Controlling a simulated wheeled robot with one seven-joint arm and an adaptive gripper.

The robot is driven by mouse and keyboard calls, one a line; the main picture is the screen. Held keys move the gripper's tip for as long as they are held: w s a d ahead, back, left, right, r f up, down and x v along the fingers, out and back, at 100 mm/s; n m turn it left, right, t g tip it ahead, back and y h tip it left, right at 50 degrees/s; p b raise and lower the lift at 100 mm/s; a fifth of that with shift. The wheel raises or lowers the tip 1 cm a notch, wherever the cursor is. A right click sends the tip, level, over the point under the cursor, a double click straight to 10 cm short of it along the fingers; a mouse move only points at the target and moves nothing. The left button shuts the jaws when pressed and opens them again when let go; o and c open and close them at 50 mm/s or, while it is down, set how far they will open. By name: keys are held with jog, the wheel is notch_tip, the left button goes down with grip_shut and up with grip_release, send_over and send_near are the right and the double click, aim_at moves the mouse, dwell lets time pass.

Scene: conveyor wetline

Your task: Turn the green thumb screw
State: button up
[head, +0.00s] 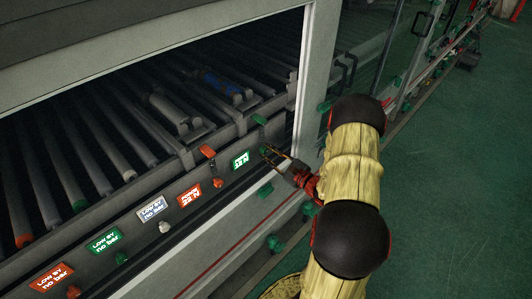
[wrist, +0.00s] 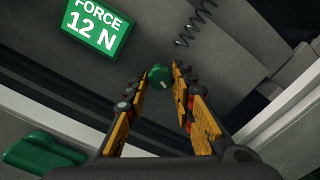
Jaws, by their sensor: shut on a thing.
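The green thumb screw (wrist: 158,76) is a small rounded green knob in the wrist view, on the grey rail face below and right of the green "FORCE 12 N" label (wrist: 97,26). My gripper (wrist: 154,84) reaches it with both orange-padded fingers, the screw between the fingertips. The jaws are shut on it. In the head view my gripper (head: 272,156) meets the rail just right of the green label (head: 240,160); the screw is mostly hidden by the fingers there.
Other labels sit along the rail, including an orange one (head: 189,195) and a white one (head: 153,208). An orange screw (head: 218,183) and a white screw (head: 164,227) stick out below. A green lever (head: 260,121) is above my gripper. A white frame post (head: 313,80) stands close right. Open floor (head: 450,180) lies right.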

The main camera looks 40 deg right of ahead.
jog(key=shift+n, duration=1.7)
jog(key=shift+n, duration=1.7)
jog(key=shift+d+n, duration=0.1)
jog(key=shift+n, duration=1.6)
